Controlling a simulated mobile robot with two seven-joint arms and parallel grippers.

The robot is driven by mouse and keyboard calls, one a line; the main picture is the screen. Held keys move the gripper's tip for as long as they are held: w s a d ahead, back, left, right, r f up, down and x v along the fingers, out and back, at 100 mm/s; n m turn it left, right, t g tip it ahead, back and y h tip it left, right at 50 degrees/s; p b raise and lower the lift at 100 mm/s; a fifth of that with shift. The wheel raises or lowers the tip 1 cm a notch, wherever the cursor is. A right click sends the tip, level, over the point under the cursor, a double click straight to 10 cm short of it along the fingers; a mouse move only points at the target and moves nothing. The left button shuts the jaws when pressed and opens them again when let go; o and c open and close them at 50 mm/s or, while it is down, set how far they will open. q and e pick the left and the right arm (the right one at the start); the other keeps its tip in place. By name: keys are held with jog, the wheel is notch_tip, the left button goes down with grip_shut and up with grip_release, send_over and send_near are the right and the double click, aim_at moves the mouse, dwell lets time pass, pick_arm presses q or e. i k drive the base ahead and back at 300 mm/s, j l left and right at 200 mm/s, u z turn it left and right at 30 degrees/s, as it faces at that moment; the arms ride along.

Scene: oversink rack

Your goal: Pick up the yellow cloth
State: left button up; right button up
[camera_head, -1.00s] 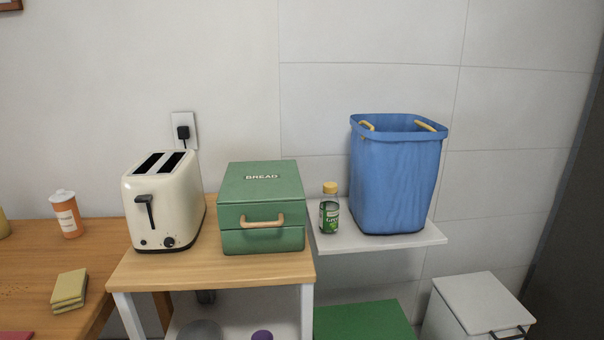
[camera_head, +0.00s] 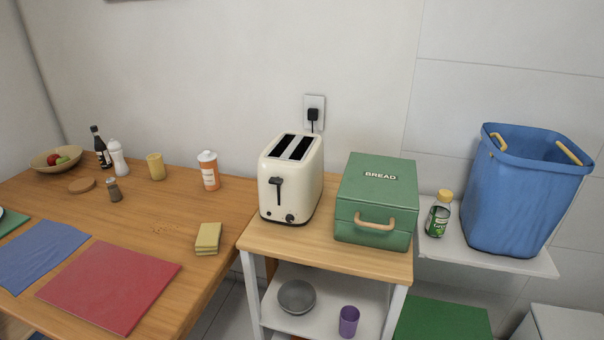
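A folded yellow cloth (camera_head: 207,238) lies on the wooden table (camera_head: 222,205), near its right end. It looks like a small stack of layers and nothing touches it. Neither of my grippers shows in the head view.
A red mat (camera_head: 110,285) and a blue cloth (camera_head: 38,255) lie left of the yellow cloth. An orange-and-white bottle (camera_head: 208,170) stands behind it. A small cart with a toaster (camera_head: 291,178) and a green bread box (camera_head: 376,200) stands to the right, across a narrow gap.

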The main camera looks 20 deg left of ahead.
aim_at(206, 243)
jog(key=u, duration=1.9)
jog(key=i+l+u, duration=0.3)
jog(key=i, duration=0.15)
